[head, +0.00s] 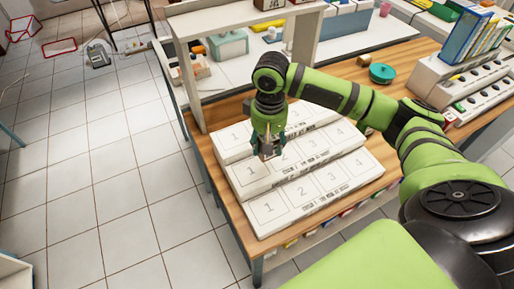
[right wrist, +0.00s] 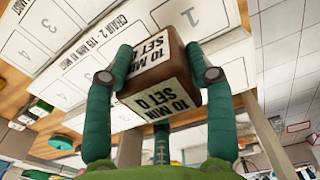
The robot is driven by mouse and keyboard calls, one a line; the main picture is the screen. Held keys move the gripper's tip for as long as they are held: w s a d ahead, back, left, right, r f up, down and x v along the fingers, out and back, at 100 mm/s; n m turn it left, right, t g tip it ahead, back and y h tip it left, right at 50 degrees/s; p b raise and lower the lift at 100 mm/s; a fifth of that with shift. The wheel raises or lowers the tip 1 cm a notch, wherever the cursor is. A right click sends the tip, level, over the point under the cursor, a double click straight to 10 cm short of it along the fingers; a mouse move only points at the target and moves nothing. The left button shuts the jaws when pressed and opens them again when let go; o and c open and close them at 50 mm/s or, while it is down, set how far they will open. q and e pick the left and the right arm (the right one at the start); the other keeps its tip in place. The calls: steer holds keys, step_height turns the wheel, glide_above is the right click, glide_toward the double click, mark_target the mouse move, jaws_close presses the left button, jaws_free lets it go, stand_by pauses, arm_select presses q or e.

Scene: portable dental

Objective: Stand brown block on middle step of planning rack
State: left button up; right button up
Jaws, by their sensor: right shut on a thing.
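The planning rack (head: 318,205) is a white three-step stand on the wooden table, with numbered places on each step. The middle step (head: 250,174) runs across its centre. My right gripper (head: 267,145) points down over the left half of the rack, around the back and middle steps. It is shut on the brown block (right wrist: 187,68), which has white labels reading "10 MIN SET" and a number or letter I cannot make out. The fingers grip its opposite sides. In the head view the block is mostly hidden. I cannot tell whether it touches the rack. My left gripper is not in view.
A shelf frame (head: 187,85) stands behind the rack at the left. A green round object (head: 382,73) lies on the table further back. A white sloped unit with books (head: 470,40) stands at the right. The visible rack places look empty.

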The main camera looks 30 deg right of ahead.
steer(key=a, duration=0.1)
steer(key=a+f, duration=0.1)
steer(key=w+a+f, duration=0.1)
steer(key=a, duration=0.1)
steer(key=shift+a+f+p, duration=0.1)
steer(key=shift+f+p, duration=0.05)
steer(key=shift+p, duration=0.2)
steer(key=shift+a+f, duration=0.15)
steer(key=shift+f, duration=0.05)
step_height(320, 180, down, 3)
steer(key=shift+f+p, duration=0.15)
steer(key=shift+p, duration=0.4)
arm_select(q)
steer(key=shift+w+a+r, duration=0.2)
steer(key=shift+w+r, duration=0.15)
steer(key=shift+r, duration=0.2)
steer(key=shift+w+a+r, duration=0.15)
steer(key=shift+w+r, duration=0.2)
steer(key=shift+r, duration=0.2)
arm_select(e)
steer(key=shift+f, duration=0.35)
steer(key=o, duration=1.2)
steer(key=shift+f, duration=0.1)
arm_select(q)
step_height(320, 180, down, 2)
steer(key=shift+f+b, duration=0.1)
steer(key=shift+b, duration=1)
arm_select(e)
step_height(320, 180, up, 12)
steer(key=shift+r, duration=0.2)
